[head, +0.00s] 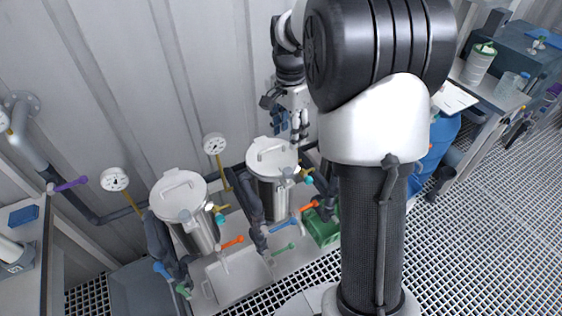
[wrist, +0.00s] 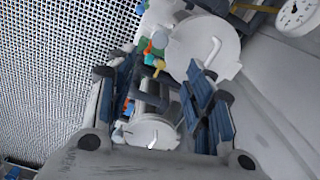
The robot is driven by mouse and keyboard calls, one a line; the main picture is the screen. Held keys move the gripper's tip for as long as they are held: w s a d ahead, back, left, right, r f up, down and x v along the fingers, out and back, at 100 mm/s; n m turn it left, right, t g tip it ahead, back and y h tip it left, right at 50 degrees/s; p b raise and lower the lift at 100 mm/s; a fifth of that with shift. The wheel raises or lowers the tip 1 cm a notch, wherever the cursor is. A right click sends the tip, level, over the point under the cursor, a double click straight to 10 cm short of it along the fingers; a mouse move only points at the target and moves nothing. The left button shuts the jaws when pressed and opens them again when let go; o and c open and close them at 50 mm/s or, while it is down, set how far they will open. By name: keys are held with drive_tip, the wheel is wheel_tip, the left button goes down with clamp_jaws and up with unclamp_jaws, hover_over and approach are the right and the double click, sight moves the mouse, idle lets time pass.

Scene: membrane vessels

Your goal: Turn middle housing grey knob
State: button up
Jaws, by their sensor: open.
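Two steel housings with pale lids show in the head view: one at the left (head: 190,228) and one nearer the middle (head: 270,192). A further housing may be hidden behind my arm. My gripper (head: 290,127) is open and empty, above and behind the nearer-middle housing's lid. In the wrist view my open gripper (wrist: 163,95) has blue-padded fingers. One lid (wrist: 150,133) shows between them and a larger lid (wrist: 204,46) beyond.
Pressure gauges (head: 214,143) stand beside the housings, near the corrugated wall (head: 110,80). Yellow, teal, orange and green valve handles crowd the housing fronts. A green container (head: 322,231) and a blue barrel (head: 443,140) are to the right. Grating floor (head: 480,235) is open at right.

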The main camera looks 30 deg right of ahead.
sight(287, 171)
wheel_tip(287, 171, down, 16)
drive_tip(key=b, duration=0.4)
drive_tip(key=shift+r, duration=0.25)
drive_tip(key=c, duration=1.1)
